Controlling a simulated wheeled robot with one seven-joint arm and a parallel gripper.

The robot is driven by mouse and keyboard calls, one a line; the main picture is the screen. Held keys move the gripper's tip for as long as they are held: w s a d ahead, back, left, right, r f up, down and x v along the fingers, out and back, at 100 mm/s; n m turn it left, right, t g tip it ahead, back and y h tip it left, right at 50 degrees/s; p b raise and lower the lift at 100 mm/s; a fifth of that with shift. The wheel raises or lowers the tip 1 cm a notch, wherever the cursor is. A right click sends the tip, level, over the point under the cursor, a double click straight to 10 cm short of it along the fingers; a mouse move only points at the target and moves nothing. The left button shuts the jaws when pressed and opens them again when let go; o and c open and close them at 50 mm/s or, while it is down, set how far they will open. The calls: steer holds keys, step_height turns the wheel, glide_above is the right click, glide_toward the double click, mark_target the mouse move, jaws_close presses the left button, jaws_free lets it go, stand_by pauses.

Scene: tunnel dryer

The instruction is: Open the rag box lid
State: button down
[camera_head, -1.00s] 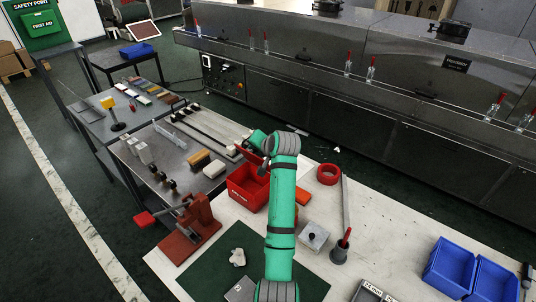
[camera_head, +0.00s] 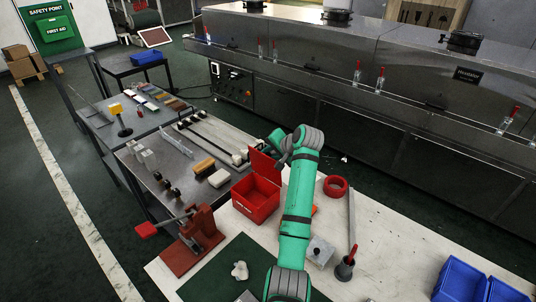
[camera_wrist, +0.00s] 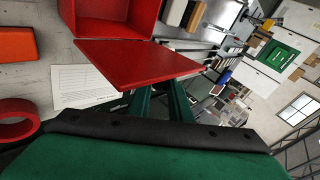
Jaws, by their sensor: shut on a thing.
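The red rag box (camera_head: 257,205) stands near the back left corner of the white table. Its red lid (camera_head: 265,165) stands raised at the box's right side, and the inside of the box is visible from above. In the wrist view the lid (camera_wrist: 135,62) is a flat red panel just beyond my gripper, with the box (camera_wrist: 120,18) above it. My gripper (camera_wrist: 158,100) has its two green fingers at the lid's edge and is shut on the lid. In the head view my arm partly hides the gripper beside the lid.
A red tape roll (camera_head: 336,186) lies right of my arm. A red press (camera_head: 195,238) stands at the table's left edge, and blue bins (camera_head: 462,280) stand at the right. A steel bench (camera_head: 160,165) with blocks adjoins on the left.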

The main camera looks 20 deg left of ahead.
steer(key=c, duration=1.7)
jaws_free()
steer(key=shift+w, duration=0.1)
steer(key=shift+o, duration=0.2)
steer(key=v, duration=1.1)
steer(key=shift+f, duration=0.1)
